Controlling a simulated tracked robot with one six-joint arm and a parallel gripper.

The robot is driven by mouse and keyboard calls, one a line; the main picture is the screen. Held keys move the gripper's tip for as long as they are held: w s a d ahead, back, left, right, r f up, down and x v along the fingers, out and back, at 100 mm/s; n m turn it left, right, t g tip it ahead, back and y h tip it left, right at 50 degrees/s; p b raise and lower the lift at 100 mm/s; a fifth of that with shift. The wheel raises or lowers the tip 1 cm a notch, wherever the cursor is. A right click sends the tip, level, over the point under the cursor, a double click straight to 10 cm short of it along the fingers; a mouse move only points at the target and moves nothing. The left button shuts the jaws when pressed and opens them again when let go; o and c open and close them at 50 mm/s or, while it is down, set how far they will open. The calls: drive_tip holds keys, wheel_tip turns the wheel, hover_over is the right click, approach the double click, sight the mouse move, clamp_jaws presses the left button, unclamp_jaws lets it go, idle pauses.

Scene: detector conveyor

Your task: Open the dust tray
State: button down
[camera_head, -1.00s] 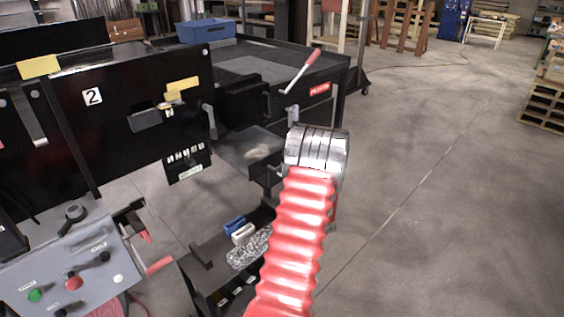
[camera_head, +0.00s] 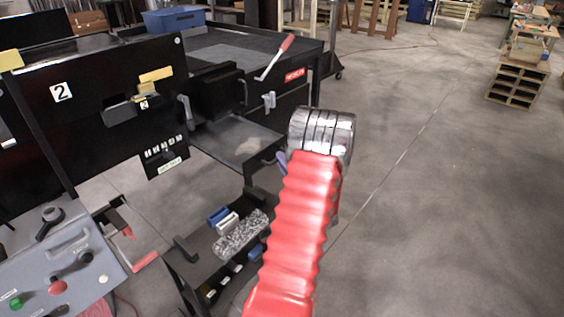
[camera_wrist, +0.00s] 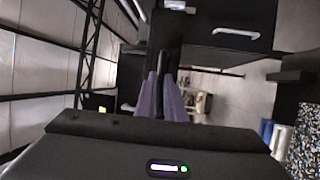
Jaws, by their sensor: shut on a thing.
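The dust tray (camera_head: 218,140) is a flat dark tray with a pale dust pile (camera_head: 248,147) on it. It sticks well out of the black machine (camera_head: 120,110), towards my gripper. My gripper (camera_head: 281,160) is at the tray's front edge, mostly hidden behind my red-sleeved arm. In the wrist view my purple fingers (camera_wrist: 161,97) are close together on a thin dark part, which fits the tray's handle. The handle itself is mostly hidden.
A red-handled lever (camera_head: 275,57) is on the machine above the tray. A low shelf holds a speckled block (camera_head: 240,232) and blue and white pieces. A grey control panel (camera_head: 60,262) stands at lower left. The floor (camera_head: 440,190) to the right is clear.

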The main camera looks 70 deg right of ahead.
drive_tip(key=c, duration=2.2)
unclamp_jaws()
drive_tip(key=shift+f, duration=0.3)
drive_tip(key=o, duration=0.4)
drive_tip(key=shift+r, duration=0.15)
drive_tip(key=shift+c, duration=0.2)
drive_tip(key=v, duration=1.3)
drive_tip(key=shift+s+a, duration=0.25)
drive_tip(key=shift+a, duration=0.1)
